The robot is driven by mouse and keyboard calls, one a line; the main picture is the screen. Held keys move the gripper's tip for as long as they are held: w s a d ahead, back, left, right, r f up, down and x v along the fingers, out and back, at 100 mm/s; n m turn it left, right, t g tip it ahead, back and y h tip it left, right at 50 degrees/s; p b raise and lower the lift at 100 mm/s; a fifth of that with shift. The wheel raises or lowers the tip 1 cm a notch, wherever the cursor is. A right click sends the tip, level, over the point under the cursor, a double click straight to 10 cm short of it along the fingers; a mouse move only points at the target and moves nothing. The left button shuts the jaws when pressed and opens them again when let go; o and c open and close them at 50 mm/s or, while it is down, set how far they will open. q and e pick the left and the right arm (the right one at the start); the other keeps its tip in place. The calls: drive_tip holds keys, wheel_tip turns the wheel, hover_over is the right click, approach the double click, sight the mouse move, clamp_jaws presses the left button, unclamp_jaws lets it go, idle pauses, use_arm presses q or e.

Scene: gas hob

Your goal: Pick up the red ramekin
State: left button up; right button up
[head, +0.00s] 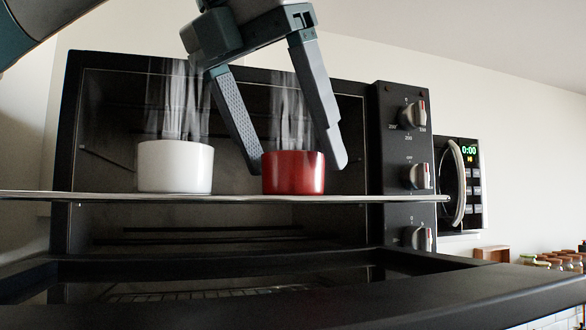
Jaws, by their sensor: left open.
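The red ramekin (293,174) stands upright on a thin flat shelf or tray (370,199) in front of an open oven. My left gripper (300,168) comes down from above with its fingers spread. One fingertip is at the ramekin's left edge and the other is just past its right edge. I cannot tell whether either finger touches it. A white ramekin (175,167) stands on the same shelf to the left. Steam-like streaks rise above both ramekins. My right gripper does not show.
The toaster oven (220,80) has a control panel with several knobs (415,176) on the right. Its dark door (450,285) is folded down in front. A microwave (458,185) stands behind at right. Small jars (555,262) sit at the far right.

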use_arm(q)
drive_tip(key=shift+p+x, duration=0.3)
drive_tip(key=shift+x, duration=0.7)
drive_tip(key=shift+f, duration=0.1)
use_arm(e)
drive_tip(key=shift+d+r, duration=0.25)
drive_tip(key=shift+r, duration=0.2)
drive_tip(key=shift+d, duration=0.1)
use_arm(q)
drive_tip(key=shift+c, duration=0.6)
drive_tip(key=c, duration=1.1)
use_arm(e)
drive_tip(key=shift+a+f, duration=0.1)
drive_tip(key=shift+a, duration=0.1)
